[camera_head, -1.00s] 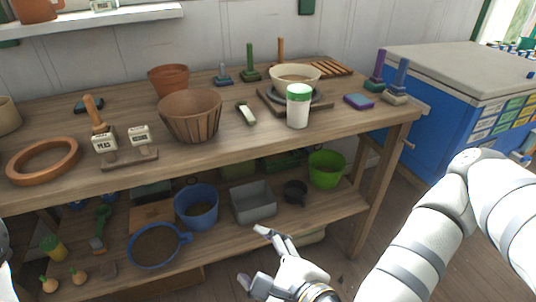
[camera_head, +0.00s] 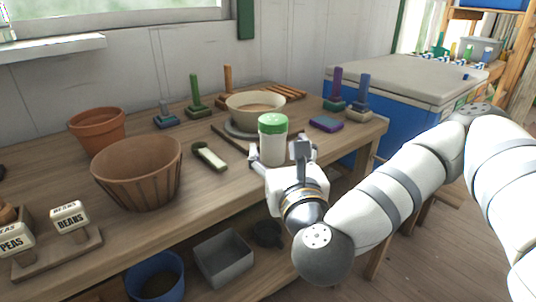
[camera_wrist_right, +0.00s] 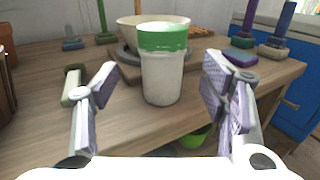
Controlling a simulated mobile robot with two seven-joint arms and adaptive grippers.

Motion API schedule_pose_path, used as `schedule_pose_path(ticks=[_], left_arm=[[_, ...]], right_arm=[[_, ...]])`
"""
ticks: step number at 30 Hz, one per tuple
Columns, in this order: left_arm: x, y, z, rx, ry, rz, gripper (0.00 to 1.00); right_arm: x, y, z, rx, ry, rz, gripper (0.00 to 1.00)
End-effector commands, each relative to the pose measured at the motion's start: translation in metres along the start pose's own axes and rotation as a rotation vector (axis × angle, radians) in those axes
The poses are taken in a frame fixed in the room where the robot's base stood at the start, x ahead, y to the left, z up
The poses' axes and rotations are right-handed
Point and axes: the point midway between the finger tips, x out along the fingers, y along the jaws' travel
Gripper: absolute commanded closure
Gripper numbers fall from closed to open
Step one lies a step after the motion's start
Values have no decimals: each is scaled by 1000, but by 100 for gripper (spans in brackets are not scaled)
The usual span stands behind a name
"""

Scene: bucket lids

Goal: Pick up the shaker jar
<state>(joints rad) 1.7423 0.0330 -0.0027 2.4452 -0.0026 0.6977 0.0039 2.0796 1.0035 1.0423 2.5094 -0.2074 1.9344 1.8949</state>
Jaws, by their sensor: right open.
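The shaker jar (camera_head: 272,140) is white with a green lid and stands upright near the front edge of the workbench. In the right wrist view the jar (camera_wrist_right: 162,75) stands ahead, centred between the open fingers, with both fingers apart from it. My right gripper (camera_head: 280,160) is open and empty, just in front of the jar at about its height; its fingers also show in the right wrist view (camera_wrist_right: 160,92). In the head view the gripper hides the jar's lower right part. My left gripper is not in view.
A cream bowl (camera_head: 255,105) stands close behind the jar. A green-handled tool (camera_head: 209,155) lies to its left, with a slatted basket (camera_head: 138,172) further left. A purple-and-teal block (camera_head: 326,124) lies to the right. A grey bin (camera_head: 223,260) is on the shelf below.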

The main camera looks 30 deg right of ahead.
Motion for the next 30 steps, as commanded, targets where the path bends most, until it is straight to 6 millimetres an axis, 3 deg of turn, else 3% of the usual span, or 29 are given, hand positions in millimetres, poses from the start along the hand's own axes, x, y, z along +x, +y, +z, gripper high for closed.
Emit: schedule_pose_path(ticks=[3,13,21,28,30], left_arm=[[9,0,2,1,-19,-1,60],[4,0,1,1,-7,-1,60],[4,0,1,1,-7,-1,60],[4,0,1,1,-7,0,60],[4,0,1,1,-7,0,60]], right_arm=[[18,0,-3,-1,1,-2,34],[70,-4,-6,0,-4,0,34],[76,-4,-7,0,-1,2,34],[75,-4,-7,-1,-1,2,86],[75,-4,-7,-1,-1,2,90]])
